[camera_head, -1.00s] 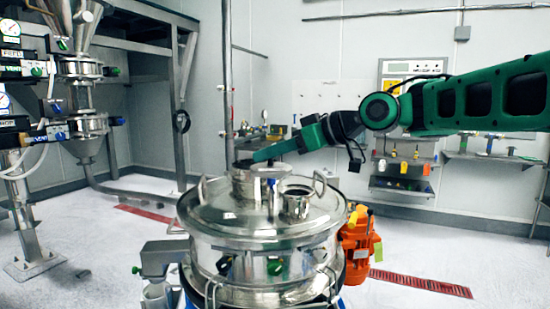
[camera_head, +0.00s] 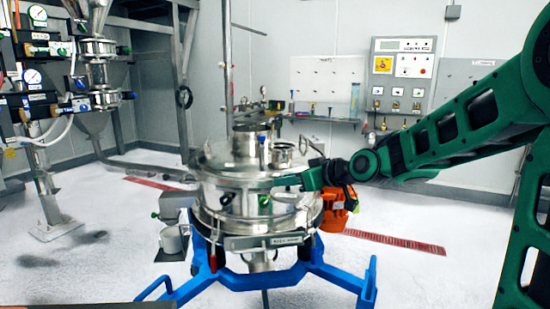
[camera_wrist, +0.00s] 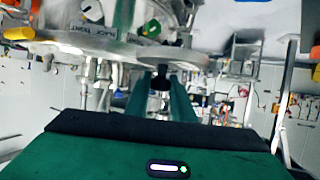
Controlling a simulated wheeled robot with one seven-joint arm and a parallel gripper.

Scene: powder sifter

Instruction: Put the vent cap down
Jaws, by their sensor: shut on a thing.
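My gripper (camera_head: 284,182) is at the right front side of the steel sifter (camera_head: 215,170), below the lid level. In the wrist view my gripper (camera_wrist: 160,84) has its two green fingers on either side of a black knob. The knob belongs to what looks like the vent cap (camera_wrist: 161,79), with a grey metal disc beyond it. My gripper is shut on it. In the head view the cap is hard to make out against the sifter's steel. I cannot tell whether it touches anything.
The sifter stands on a blue frame (camera_head: 315,270), with an orange motor (camera_head: 338,212) at its right, close to my arm. A wall shelf and a control panel (camera_head: 403,66) are behind. Pipes and gauges stand at the left. Open floor lies around the frame.

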